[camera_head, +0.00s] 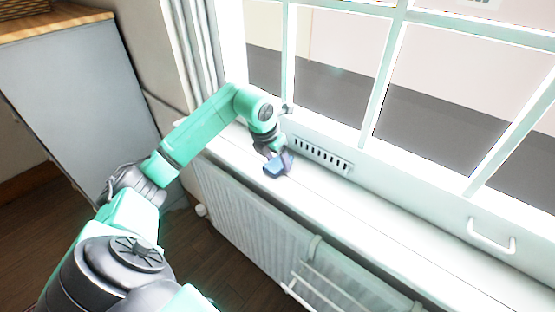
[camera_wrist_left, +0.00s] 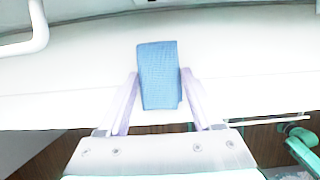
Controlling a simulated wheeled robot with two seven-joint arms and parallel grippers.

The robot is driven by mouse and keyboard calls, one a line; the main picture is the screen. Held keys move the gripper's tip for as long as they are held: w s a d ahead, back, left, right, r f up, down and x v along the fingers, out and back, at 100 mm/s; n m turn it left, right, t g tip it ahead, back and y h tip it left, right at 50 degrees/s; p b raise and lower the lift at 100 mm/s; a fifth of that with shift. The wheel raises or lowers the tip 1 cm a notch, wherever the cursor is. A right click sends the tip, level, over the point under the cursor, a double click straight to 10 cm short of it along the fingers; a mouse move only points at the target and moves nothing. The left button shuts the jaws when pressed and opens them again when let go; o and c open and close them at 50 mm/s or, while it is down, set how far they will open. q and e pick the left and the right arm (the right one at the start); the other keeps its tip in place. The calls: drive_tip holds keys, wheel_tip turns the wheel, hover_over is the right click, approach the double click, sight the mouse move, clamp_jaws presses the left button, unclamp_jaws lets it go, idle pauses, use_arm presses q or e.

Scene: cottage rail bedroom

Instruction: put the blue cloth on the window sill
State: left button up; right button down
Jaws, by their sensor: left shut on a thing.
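The blue cloth (camera_head: 274,170) is a small folded piece at my left gripper (camera_head: 279,158), over the white window sill (camera_head: 345,202). In the left wrist view the cloth (camera_wrist_left: 158,75) sits between the two fingers of my left gripper (camera_wrist_left: 160,85), which is shut on it. The white sill (camera_wrist_left: 60,80) lies behind the cloth in that view. I cannot tell whether the cloth touches the sill. My right gripper is not in view.
A white radiator (camera_head: 262,225) with a rail is below the sill. A vent grille (camera_head: 322,155) and a window handle (camera_head: 491,237) are along the window's base. The sill to the right is clear. A grey cabinet (camera_head: 75,95) stands at the left.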

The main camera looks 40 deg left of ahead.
use_arm(q)
drive_tip(key=shift+f, duration=0.15)
drive_tip(key=o, duration=1.1)
drive_tip(key=shift+o, duration=1.2)
drive_tip(key=shift+r, duration=0.35)
drive_tip(key=v, duration=1.1)
drive_tip(key=shift+s+r, duration=0.2)
drive_tip(key=shift+r, duration=0.15)
